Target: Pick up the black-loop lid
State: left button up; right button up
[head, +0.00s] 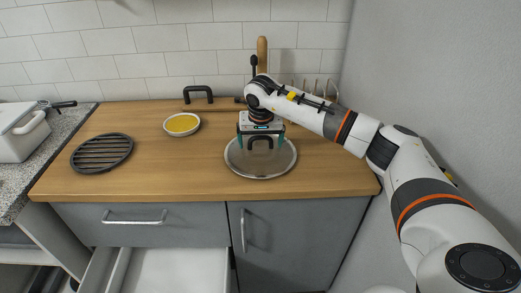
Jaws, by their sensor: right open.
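The lid (261,167) is a round, see-through glass disc with a pale metal rim and a black loop handle (261,141) at its middle. It lies on the wooden counter (170,172), right of centre. My right gripper (262,146) points down from above the lid. Its fingers are open, one on each side of the loop in this view. I cannot tell whether they touch it. My left gripper is not in view.
A black handle (198,95) and a wooden-handled item (262,53) are behind. A drawer (170,270) is open below. A wall (435,75) bounds the right.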

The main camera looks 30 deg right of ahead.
jog(key=c, duration=1.4)
jog(key=shift+r, duration=0.1)
